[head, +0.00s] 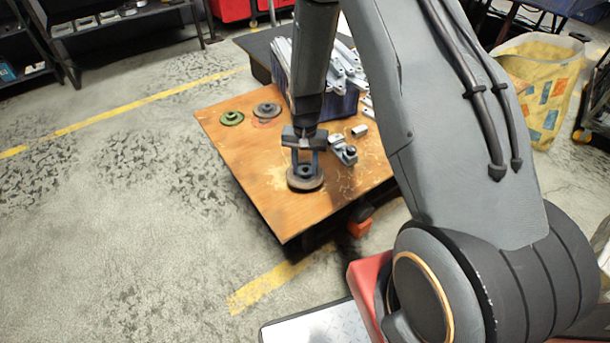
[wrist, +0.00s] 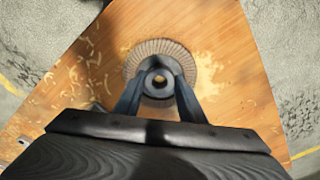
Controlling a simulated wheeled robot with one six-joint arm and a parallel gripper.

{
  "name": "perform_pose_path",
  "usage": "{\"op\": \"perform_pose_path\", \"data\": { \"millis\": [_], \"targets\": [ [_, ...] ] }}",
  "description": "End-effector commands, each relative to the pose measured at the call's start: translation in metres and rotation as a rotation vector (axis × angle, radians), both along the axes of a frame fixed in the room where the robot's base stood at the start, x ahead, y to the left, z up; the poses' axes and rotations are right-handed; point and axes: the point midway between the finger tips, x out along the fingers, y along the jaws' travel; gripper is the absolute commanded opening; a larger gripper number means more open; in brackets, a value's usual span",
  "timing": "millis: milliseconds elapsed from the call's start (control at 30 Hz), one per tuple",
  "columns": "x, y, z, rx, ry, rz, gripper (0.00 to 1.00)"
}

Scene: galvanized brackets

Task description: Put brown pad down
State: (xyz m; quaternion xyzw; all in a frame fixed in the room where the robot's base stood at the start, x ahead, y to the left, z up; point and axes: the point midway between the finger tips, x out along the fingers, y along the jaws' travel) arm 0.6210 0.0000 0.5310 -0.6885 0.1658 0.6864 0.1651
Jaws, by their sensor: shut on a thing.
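The brown pad (head: 305,184) is a round, dark brown-grey disc with a raised hub, low over or on the wooden table (head: 245,165) near its front corner. In the wrist view the pad (wrist: 148,48) shows as a ribbed disc with a hole in its hub. My gripper (head: 306,170) points down from above and is shut on the pad's hub. In the wrist view the two fingers of my gripper (wrist: 158,85) sit on either side of the hub. I cannot tell whether the pad touches the table.
A green disc (head: 231,118) and a grey disc (head: 267,109) lie at the table's back left. Metal fittings (head: 344,152) lie to the right of my gripper. A dark blue bin (head: 340,104) of galvanized brackets (head: 346,66) stands behind. The table's left part is clear.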

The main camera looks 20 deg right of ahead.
Motion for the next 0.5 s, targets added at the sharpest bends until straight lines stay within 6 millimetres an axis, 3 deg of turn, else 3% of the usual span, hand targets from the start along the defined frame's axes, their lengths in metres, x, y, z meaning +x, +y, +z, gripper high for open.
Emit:
{"op": "perform_pose_path", "data": {
  "millis": [300, 500],
  "targets": [
    [-0.001, 0.000, -0.036, 0.000, 0.001, 0.001, 0.12],
    [0.000, 0.000, -0.037, 0.000, 0.000, 0.001, 0.12]
  ]
}}
